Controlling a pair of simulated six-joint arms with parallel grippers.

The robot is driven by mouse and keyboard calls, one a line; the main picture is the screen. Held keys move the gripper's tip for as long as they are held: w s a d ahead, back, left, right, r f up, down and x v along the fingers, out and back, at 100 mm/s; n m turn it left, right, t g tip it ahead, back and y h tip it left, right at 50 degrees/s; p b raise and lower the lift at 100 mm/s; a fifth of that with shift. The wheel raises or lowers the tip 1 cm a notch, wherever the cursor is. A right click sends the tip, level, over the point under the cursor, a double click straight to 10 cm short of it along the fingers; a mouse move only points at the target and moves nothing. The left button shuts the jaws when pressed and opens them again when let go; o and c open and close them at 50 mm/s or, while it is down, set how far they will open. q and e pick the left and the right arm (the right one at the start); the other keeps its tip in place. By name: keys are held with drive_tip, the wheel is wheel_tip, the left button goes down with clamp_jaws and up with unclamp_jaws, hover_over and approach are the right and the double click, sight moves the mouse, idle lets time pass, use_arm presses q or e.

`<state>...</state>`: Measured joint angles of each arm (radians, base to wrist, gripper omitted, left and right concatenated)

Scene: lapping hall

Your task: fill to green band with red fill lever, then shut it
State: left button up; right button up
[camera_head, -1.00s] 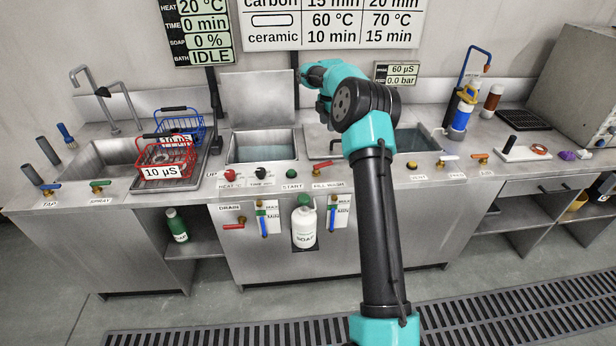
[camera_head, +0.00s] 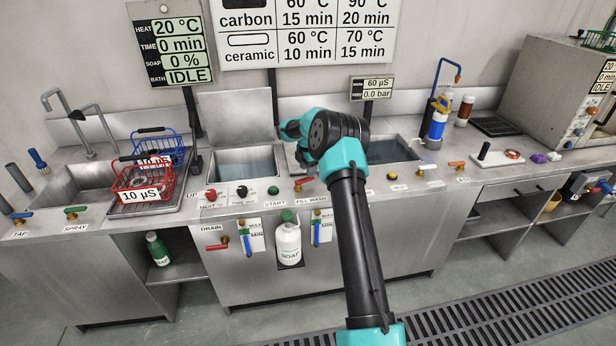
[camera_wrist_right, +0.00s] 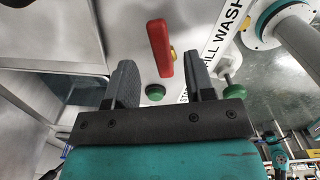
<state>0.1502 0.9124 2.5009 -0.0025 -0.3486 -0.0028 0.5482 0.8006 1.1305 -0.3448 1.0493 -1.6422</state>
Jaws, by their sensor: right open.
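The red fill lever (camera_head: 305,183) sits on the counter front above the FILL WASH label. In the right wrist view the red lever (camera_wrist_right: 160,48) appears between and just beyond my two fingertips, with no contact visible. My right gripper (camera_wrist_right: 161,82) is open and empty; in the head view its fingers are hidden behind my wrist. The wash basin (camera_head: 246,163) holds some liquid. My left gripper is not in view.
A second gauge (camera_head: 246,238) and a red drain lever (camera_head: 218,246) are to the left on the panel. A white soap bottle (camera_head: 288,243) stands between the gauges. Heat and start knobs (camera_head: 273,191) line the counter edge. A red basket (camera_head: 143,182) rests at left.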

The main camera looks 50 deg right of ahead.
sight(305, 180)
drive_tip(key=shift+f, duration=1.95)
drive_tip(key=shift+c, duration=0.4)
clamp_jaws()
